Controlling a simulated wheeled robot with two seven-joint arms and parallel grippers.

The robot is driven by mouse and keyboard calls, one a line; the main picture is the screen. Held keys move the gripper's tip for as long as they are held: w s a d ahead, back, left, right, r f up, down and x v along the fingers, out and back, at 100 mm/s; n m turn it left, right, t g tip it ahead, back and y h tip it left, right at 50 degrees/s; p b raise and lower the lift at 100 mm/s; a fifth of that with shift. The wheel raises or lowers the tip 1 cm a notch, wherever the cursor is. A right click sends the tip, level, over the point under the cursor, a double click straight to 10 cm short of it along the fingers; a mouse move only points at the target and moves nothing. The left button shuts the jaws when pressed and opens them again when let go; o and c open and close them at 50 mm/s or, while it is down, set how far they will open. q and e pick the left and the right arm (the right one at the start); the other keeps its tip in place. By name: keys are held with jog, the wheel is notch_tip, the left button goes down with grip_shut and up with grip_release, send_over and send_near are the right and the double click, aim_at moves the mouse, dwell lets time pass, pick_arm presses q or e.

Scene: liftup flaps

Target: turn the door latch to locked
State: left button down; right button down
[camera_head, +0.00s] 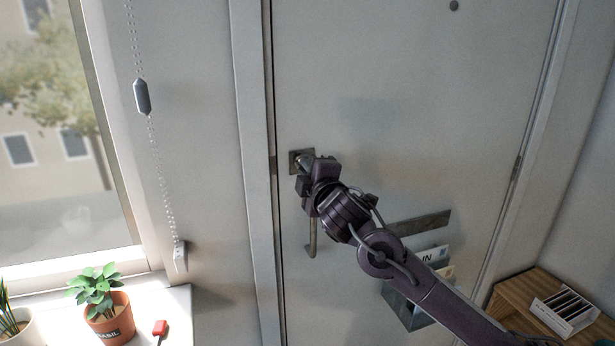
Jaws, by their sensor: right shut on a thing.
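The door latch (296,157) is a small dark square plate with a knob on the left side of the pale door (400,110). My right gripper (304,165) is at the latch and shut on its knob. The gripper covers most of the knob, so I cannot tell which way the latch is turned. A door handle (312,240) hangs below, partly behind my right gripper. My left gripper is not in view.
A mail holder (405,308) with papers is on the door behind my right arm. A wooden shelf (530,292) stands at right. A bead chain (153,150) hangs at left above a sill with a potted plant (108,318).

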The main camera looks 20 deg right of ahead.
jog(key=shift+f+n+b, duration=0.15)
jog(key=shift+n+b, duration=0.35)
jog(key=shift+n, duration=0.5)
jog(key=c, duration=1.5)
grip_release()
jog(key=shift+s, duration=0.1)
jog(key=s+b, duration=0.2)
jog(key=s, duration=0.5)
jog(key=shift+s, duration=0.3)
jog(key=shift+d, duration=0.1)
